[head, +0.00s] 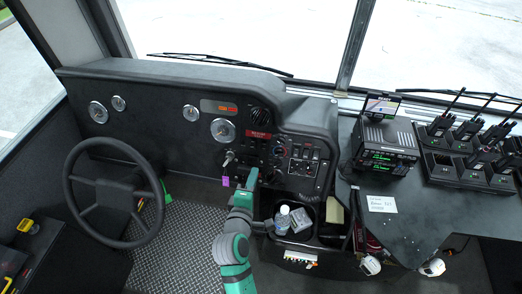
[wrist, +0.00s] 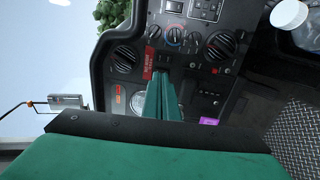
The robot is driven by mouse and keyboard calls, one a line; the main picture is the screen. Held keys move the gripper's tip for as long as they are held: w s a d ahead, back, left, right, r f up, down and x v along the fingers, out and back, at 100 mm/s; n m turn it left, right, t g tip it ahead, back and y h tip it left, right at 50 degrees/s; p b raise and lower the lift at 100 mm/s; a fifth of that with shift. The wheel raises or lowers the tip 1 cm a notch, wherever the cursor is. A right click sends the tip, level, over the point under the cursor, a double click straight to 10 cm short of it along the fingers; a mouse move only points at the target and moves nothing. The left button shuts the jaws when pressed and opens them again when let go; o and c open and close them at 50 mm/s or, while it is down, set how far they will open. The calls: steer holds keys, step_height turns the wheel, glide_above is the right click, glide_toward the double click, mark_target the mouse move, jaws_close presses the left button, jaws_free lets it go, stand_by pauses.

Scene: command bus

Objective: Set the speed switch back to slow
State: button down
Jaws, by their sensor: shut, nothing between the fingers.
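The black dash panel (head: 268,152) carries several small knobs, toggles and rocker switches. I cannot tell which of them is the speed switch or how it is set. In the wrist view a knob with a red and blue ring (wrist: 175,36) and other small controls show on the panel. My gripper (head: 252,176) is in front of the lower part of the panel, its green fingers together and empty. In the wrist view my gripper (wrist: 161,78) points at the panel beside the red label (wrist: 150,60) and hides some controls. I cannot tell whether it touches the panel.
The steering wheel (head: 115,190) is to the left. A key with a purple tag (head: 225,181) hangs just left of my gripper. A bottle (head: 283,219) stands in the bin below the panel. A radio unit (head: 385,140) and several handheld radios are on the right counter.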

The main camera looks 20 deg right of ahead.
mark_target(263, 144)
steer(key=shift+w, duration=0.1)
steer(key=x, duration=1.4)
steer(key=shift+w+d+r, duration=0.15)
steer(key=shift+w+r, duration=0.2)
steer(key=shift+d+r, duration=0.15)
steer(key=shift+d, duration=0.1)
steer(key=shift+s+a+r, duration=0.1)
steer(key=shift+s+a, duration=0.25)
steer(key=shift+a, duration=0.05)
steer(key=r+v, duration=0.2)
steer(key=v, duration=1.1)
steer(key=shift+w+r, duration=0.2)
steer(key=shift+r, duration=0.2)
steer(key=shift+d, duration=0.1)
